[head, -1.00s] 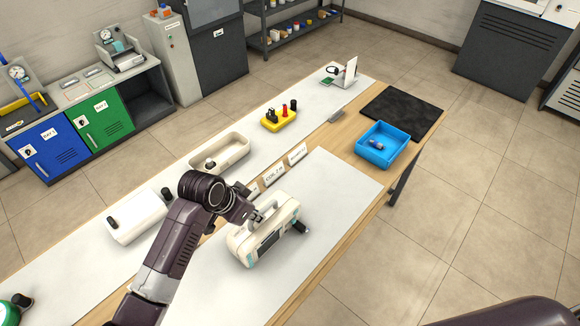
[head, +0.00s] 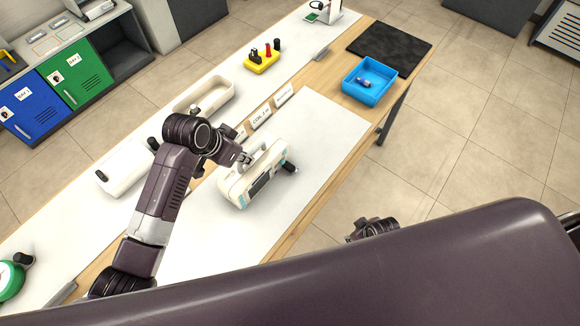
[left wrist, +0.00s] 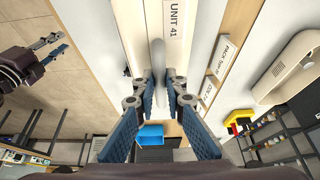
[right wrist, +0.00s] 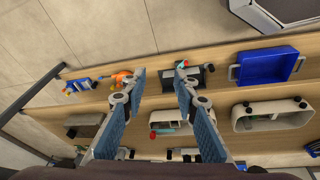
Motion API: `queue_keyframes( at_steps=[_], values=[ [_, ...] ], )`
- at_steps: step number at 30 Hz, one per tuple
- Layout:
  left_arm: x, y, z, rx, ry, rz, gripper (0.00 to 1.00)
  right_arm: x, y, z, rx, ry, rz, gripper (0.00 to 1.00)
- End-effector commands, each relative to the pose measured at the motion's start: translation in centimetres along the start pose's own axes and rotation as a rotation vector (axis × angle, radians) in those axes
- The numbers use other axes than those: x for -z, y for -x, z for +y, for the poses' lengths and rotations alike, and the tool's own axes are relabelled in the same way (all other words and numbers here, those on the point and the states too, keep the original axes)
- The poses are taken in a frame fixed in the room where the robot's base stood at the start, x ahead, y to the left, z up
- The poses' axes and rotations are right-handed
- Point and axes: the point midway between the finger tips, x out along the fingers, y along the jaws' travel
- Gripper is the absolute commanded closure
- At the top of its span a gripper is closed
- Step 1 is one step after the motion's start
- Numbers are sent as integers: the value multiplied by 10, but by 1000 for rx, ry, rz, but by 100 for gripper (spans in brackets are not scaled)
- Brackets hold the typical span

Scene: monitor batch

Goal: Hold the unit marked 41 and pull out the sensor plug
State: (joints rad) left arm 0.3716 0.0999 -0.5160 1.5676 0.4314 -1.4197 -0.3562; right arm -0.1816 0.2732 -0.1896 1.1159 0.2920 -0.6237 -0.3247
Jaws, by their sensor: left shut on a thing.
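The cream monitor unit (head: 236,188) stands on the white mat. Its top label, UNIT 41 (left wrist: 179,30), shows in the left wrist view. My left gripper (head: 244,158) is shut on the unit's carry handle (left wrist: 157,62). A black sensor plug (head: 290,168) sticks out at the unit's right end in the head view. My right gripper (right wrist: 160,75) is open and empty in its wrist view. It also shows at the left of the left wrist view (left wrist: 62,45), apart from the unit.
A blue tray (head: 348,86) with a small item stands beyond the mat, near a black pad (head: 400,45). A cream tray (head: 230,96), a white case (head: 120,178) and a yellow holder (head: 262,64) line the back. The mat right of the unit is clear.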

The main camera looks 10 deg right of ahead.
Motion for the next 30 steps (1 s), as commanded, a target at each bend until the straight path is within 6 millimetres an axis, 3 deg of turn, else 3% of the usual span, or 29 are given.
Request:
queue_keyframes(
  at_steps=[1, 9, 13, 15, 22, 30],
  values=[
    [1, 1, 0, 1, 0, 3, 100, 24, 11, 13, -1, 25, 26, 72],
    [1, 1, 0, 1, 0, 3, 100, 131, 85, 45, 38, 210, 141, 72],
    [1, 1, 0, 1, 0, 3, 100, 175, 131, 47, 65, 328, 201, 72],
    [1, 0, 0, 1, 0, 3, 100, 195, 148, 29, 99, 346, 257, 72],
    [1, 0, 0, 1, 0, 3, 100, 240, 182, -24, 192, 267, 434, 72],
    [1, 1, 0, 1, 0, 2, 100, 258, 189, -42, 226, 220, 498, 72]
  ],
)
